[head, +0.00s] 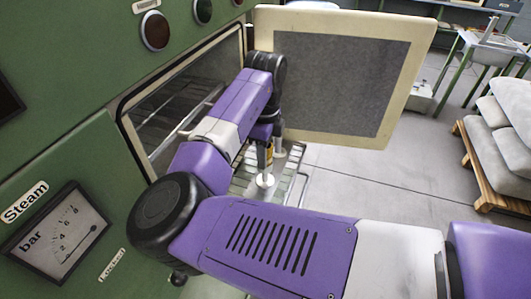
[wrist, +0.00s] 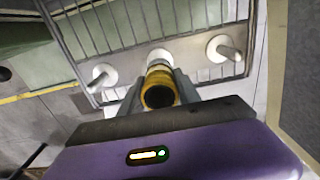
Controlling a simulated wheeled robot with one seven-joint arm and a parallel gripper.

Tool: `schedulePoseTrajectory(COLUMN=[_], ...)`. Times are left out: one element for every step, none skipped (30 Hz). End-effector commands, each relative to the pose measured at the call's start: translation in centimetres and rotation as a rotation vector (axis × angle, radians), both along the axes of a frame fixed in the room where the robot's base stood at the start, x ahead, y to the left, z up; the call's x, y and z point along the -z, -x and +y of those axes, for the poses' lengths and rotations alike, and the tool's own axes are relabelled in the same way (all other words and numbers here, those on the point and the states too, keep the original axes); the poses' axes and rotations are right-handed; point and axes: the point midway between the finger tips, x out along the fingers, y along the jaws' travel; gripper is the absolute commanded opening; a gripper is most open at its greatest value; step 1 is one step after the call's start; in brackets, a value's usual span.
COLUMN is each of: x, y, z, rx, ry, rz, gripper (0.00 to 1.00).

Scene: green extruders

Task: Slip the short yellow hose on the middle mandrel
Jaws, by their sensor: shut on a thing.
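A short yellow hose (wrist: 158,88) is held between the two fingers of my gripper (wrist: 158,92). Its near open end is dark inside and faces the wrist camera. In the wrist view the middle mandrel (wrist: 160,56) lies just beyond the hose's far end and is mostly hidden by it. I cannot tell whether the hose is around it. The left mandrel (wrist: 101,77) and right mandrel (wrist: 226,49) are bare, pale pegs on round bases. In the head view my gripper (head: 268,148) points down over the rack, with the yellow hose (head: 269,153) showing above a white mandrel base (head: 265,180).
The mandrels stand on a wire rack (head: 243,180) out in front of the open green steam cabinet (head: 60,70). Its cream-framed door (head: 345,75) stands open close behind my arm. Free floor (head: 380,180) lies to the right, and a pallet with sacks (head: 510,130) stands farther off.

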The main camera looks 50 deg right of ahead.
Motion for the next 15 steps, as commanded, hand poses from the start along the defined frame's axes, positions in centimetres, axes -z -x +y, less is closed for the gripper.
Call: schedulePoseTrajectory(x=[-0.02, -0.02, -0.02, -0.01, 0.01, 0.06, 0.11, 0.18, 0.29, 0.38, 0.48, 0.61, 0.72, 0.81, 0.95], y=[0.00, 0.00, 0.00, 0.01, 0.01, 0.01, 0.01, 0.02, 0.02, 0.02, 0.02, 0.02, 0.02, 0.04, 0.03], z=[0.00, 0.00, 0.00, 0.00, 0.00, 0.00, 0.00, -0.01, -0.02, -0.02, -0.01, -0.02, -0.02, -0.01, -0.02], rx=[0.000, 0.000, 0.000, 0.000, 0.000, 0.000, 0.000, 0.000, 0.000, 0.000, 0.000, 0.000, 0.000, 0.000, 0.000], ry=[0.000, 0.000, 0.000, 0.000, 0.000, 0.000, 0.000, 0.000, 0.000, 0.000, 0.000, 0.000, 0.000, 0.000, 0.000], rz=[0.000, 0.000, 0.000, 0.000, 0.000, 0.000, 0.000, 0.000, 0.001, 0.001, 0.001, 0.001, 0.001, 0.001, 0.001], gripper=[0.00, 0.00, 0.00, 0.00, 0.00, 0.00, 0.00, 0.00, 0.00, 0.00, 0.00, 0.00, 0.00, 0.00, 0.00])
